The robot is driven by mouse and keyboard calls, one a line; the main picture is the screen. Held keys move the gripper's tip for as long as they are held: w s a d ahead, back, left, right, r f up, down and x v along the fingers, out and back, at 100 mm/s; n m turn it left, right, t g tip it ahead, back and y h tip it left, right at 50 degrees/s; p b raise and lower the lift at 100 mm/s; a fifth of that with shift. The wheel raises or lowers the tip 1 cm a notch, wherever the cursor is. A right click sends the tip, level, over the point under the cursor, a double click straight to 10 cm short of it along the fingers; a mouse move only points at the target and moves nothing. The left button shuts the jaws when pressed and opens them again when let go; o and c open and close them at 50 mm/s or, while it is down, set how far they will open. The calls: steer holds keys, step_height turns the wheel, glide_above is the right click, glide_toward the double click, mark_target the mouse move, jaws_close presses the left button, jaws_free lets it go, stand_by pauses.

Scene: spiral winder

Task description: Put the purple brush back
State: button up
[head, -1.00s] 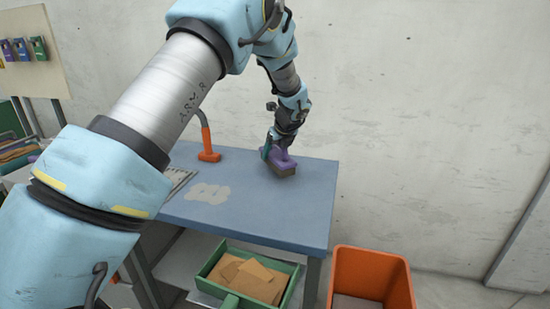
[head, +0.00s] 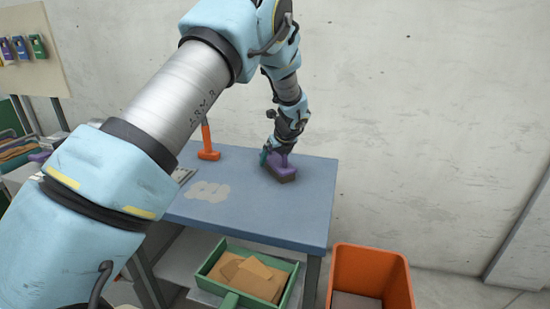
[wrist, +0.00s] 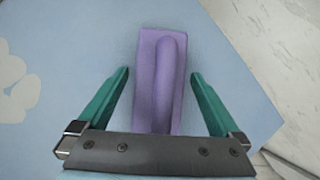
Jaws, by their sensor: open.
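The purple brush (head: 281,174) stands bristles down on the blue table (head: 250,215), towards its back right. In the wrist view the purple brush (wrist: 158,75) lies lengthwise between the two teal fingers, with its raised handle on top. My gripper (head: 268,157) is at the brush in the head view. In the wrist view my gripper (wrist: 160,75) is open, with a gap between each finger and the brush. The brush's near end is hidden by the gripper's dark crossbar.
An orange-handled tool (head: 208,152) stands on the table to the left. Pale patches (head: 208,191) mark the tabletop. Below are a green tray (head: 288,295) with brown pieces and an orange bin (head: 400,280). A board (head: 45,75) with several coloured items hangs at upper left.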

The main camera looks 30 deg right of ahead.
steer(key=b+v, duration=0.2)
steer(key=v, duration=1)
steer(key=shift+r, duration=0.15)
steer(key=w+a+n+g, duration=0.1)
steer(key=a+n+g, duration=0.2)
steer(key=a+n, duration=1.45)
steer(key=s+a+f+n, duration=0.1)
steer(key=s+a+n, duration=0.4)
steer(key=a, duration=0.4)
steer(key=s+a+f+n+g, duration=0.1)
steer(key=s+a+n, duration=0.4)
steer(key=a, duration=0.4)
steer(key=s+a+f+n, duration=0.1)
steer(key=s+a+n, duration=0.4)
steer(key=a+n, duration=0.2)
steer(key=shift+a+g, duration=0.4)
steer(key=shift+a, duration=0.55)
